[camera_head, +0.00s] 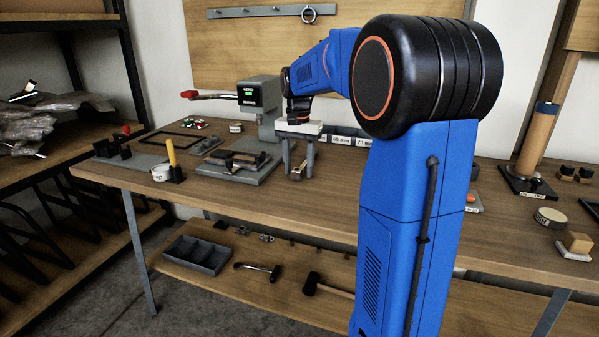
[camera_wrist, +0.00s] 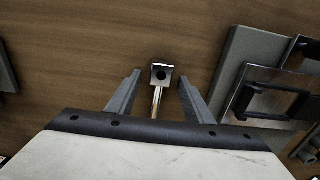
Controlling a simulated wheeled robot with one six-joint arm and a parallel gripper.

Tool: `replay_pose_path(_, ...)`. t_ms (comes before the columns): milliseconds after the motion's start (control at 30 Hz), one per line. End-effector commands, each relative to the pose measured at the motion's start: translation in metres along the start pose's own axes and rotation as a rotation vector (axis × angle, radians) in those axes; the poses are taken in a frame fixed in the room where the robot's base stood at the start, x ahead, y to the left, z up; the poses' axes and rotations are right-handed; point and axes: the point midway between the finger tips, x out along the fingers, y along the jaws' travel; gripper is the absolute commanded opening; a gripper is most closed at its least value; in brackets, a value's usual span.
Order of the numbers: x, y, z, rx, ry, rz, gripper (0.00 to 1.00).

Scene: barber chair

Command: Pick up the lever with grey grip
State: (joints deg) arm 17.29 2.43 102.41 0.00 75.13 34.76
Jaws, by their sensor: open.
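A metal lever (camera_wrist: 156,103) lies on the wooden bench top in the wrist view. It has a bright rod and a square head with a dark round hole. The rod's near end runs under my gripper's pale body, so its grip is hidden and I cannot tell the grip's colour. My gripper (camera_wrist: 159,78) is open, with one finger on each side of the lever and gaps on both sides. In the head view my gripper (camera_head: 298,162) points down at the bench, and a small part of the lever (camera_head: 298,173) shows between the fingers.
A grey plate with a dark fixture (camera_head: 237,163) lies close left of my gripper in the head view. A grey press (camera_head: 259,97) with a red-knobbed handle stands behind it. A yellow cylinder (camera_head: 171,152) stands farther left. A tray (camera_head: 197,254) and tools lie on the lower shelf.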

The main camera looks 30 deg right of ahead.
Motion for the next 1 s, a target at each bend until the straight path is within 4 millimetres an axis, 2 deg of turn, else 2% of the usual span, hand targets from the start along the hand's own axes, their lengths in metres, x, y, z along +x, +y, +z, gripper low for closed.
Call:
replay_pose_path(167,0.0,0.0,0.0,0.0,0.0,0.0,0.47)
replay_pose_path(367,0.0,0.0,0.0,0.0,0.0,0.0,0.01)
replay_pose_path(767,-0.006,0.0,0.0,0.0,0.001,-0.001,0.0)
replay_pose_path(867,-0.018,-0.001,-0.001,0.0,0.003,-0.002,0.0)
replay_pose_path(1000,-0.045,-0.001,-0.001,0.0,0.003,-0.002,0.0)
